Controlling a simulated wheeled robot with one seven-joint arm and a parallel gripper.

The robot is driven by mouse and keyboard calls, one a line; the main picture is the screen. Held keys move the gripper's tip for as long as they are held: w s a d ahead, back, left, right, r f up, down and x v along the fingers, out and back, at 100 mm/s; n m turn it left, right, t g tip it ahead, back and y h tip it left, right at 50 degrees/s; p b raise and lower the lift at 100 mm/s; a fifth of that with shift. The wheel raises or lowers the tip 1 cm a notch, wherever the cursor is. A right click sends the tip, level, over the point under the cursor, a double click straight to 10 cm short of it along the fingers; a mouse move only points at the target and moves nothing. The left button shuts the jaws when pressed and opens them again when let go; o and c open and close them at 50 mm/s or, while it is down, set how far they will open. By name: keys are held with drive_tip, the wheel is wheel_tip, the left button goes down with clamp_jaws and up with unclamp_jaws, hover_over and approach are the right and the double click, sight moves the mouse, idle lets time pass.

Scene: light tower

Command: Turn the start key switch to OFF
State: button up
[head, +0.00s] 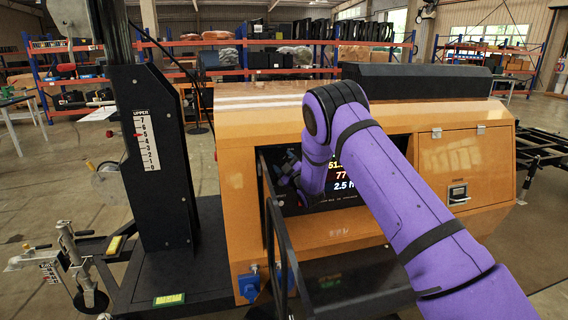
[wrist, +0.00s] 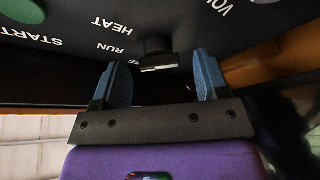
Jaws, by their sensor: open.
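The start key switch (wrist: 158,58) shows in the wrist view as a dark knob with a pale-edged key bar, on a black panel. White labels START, RUN and HEAT run beside it, upside down; a further label near the knob is partly covered. My gripper (wrist: 161,64) is open, with one blue finger on each side of the key. I cannot tell whether either finger touches it. In the head view my gripper (head: 287,172) is at the left of the control panel, largely behind my purple arm, and the key is not discernible there.
The orange light tower housing (head: 238,190) surrounds the recessed panel, with a lit display (head: 344,175) beside my wrist. A black mast (head: 150,160) rises at left. A green button (wrist: 22,10) is at the wrist view's corner.

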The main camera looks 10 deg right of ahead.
drive_tip(key=shift+w, duration=0.2)
drive_tip(key=c, duration=0.9)
drive_tip(key=shift+n, duration=0.3)
drive_tip(key=n+g+y, duration=0.1)
drive_tip(key=n+g, duration=0.1)
drive_tip(key=n, duration=0.3)
drive_tip(key=shift+r, duration=0.15)
drive_tip(key=shift+n+g, duration=0.9)
drive_tip(key=shift+n, duration=1.1)
